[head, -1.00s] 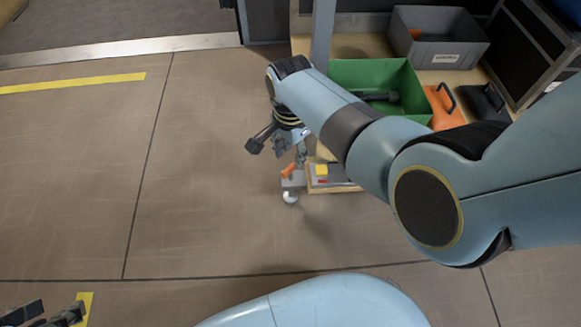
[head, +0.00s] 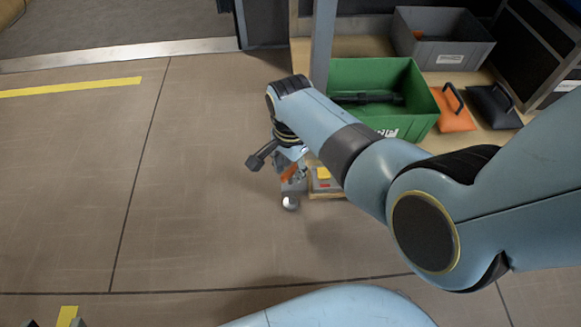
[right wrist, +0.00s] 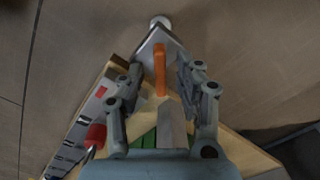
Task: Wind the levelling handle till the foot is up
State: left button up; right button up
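An orange grip (right wrist: 160,70), which looks like the levelling handle, stands between the fingers of my right gripper (right wrist: 158,72) in the right wrist view. Clear gaps show on both sides, so the gripper is open around it and not clamped. In the head view the orange grip (head: 289,173) shows just below the right gripper (head: 275,162). A pale round piece (head: 290,202), perhaps the foot, sits at the end of the grey bracket; it also shows in the right wrist view (right wrist: 160,21).
A green crate (head: 423,114) with a dark tool stands on the wooden bench. Behind it is a grey bin (head: 455,56). An orange case (head: 452,118) and a black case (head: 492,107) lie to the right. A grey post (head: 323,45) rises nearby. Floor at left is clear.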

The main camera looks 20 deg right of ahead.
grip_shut()
dwell(0.5)
